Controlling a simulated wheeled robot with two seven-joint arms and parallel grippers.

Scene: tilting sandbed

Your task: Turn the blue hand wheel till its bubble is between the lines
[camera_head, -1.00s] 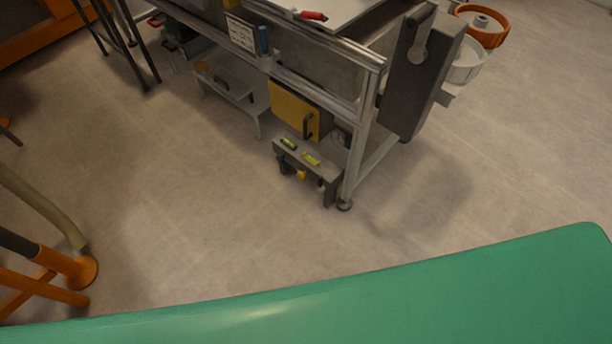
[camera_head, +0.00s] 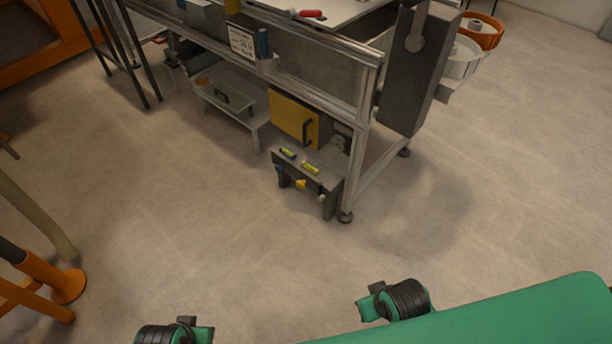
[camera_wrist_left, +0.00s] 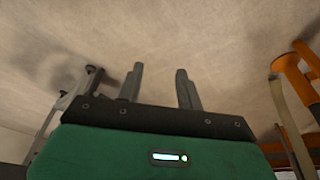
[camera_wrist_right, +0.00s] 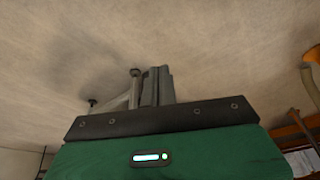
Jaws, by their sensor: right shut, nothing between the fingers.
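The small blue hand wheel (camera_head: 280,171) is on the front of a low grey stand (camera_head: 326,187) under the table's near corner, at the left end of a row of knobs. Two yellow-green bubble vials, a left one (camera_head: 288,153) and a right one (camera_head: 310,168), lie on top of the stand. Their bubbles are too small to read. My left gripper (camera_wrist_left: 158,76) is open and empty over bare floor in the left wrist view. My right gripper (camera_wrist_right: 157,74) is shut and empty in the right wrist view. Both are well apart from the wheel.
A table leg (camera_head: 357,170) stands close to the stand's right side. A yellow panel (camera_head: 294,117) is behind. The floor (camera_head: 220,240) in front is clear.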

